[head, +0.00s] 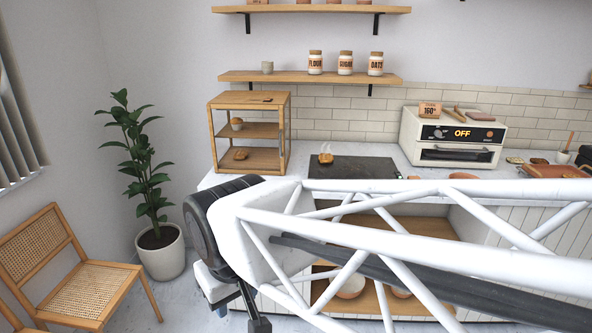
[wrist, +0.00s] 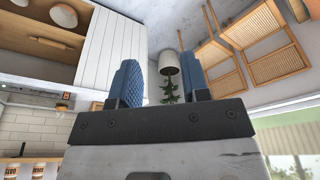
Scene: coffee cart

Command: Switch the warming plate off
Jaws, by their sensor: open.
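The warming plate appears to be the dark flat slab (head: 372,171) on the white counter in the head view. A small brown baked item (head: 326,158) sits on its left part, with faint steam above it. I see no switch on the slab; my white arm link covers its front edge. My gripper (wrist: 163,78) shows in the wrist view with two blue fingers spread apart and nothing between them.
Jar shelves (head: 310,77) hang above. A potted plant (head: 161,252) and cane chairs (head: 85,285) stand left, with open floor between plant and chairs.

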